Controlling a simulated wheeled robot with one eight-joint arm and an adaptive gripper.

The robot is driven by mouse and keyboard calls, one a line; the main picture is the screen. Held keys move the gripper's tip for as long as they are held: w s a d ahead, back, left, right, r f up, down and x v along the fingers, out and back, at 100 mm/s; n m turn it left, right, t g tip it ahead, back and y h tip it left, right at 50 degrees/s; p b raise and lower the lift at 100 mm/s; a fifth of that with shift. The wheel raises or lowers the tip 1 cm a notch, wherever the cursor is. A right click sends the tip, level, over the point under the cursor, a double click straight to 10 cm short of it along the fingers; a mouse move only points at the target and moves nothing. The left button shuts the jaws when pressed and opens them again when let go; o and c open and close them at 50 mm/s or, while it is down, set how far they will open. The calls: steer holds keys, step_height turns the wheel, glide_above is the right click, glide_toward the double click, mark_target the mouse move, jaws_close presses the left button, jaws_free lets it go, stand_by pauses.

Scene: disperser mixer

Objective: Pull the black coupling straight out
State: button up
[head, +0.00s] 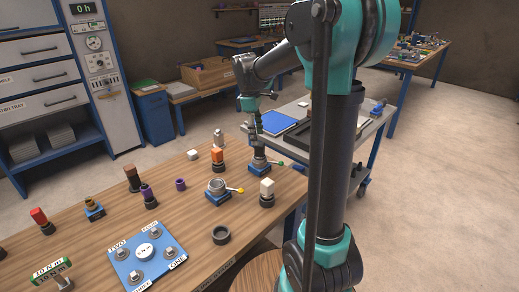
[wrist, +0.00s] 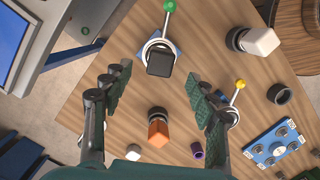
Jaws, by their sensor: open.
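The black coupling (wrist: 160,62) sits in a pale ring on a blue fixture, with a green-balled lever (wrist: 169,7) beyond it in the wrist view. In the head view the blue fixture (head: 257,169) is near the table's far edge. Its coupling is largely hidden there under my gripper (head: 257,130). My gripper is pointed down over the fixture. In the wrist view my gripper (wrist: 157,82) has its fingers wide apart, with nothing between the tips. The coupling shows just beyond the gap between them. I cannot tell the exact height between them.
A second blue fixture (head: 217,191) with a yellow-balled lever stands nearby, its ring empty. An orange-topped piece (head: 217,156) and a white-topped piece (head: 267,187) flank the green-levered fixture. A black ring (head: 221,235) and a labelled blue plate (head: 145,268) lie nearer. A grey cart (head: 335,130) stands behind.

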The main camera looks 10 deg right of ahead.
mark_target(260, 148)
steer(key=f, duration=0.4)
steer(key=d+f, duration=0.1)
steer(key=f, duration=0.2)
steer(key=shift+s, duration=0.25)
jaws_close()
steer(key=c, duration=0.8)
jaws_free()
jaws_close()
steer(key=shift+r, duration=0.1)
steer(key=shift+r, duration=0.1)
steer(key=shift+r, duration=2.85)
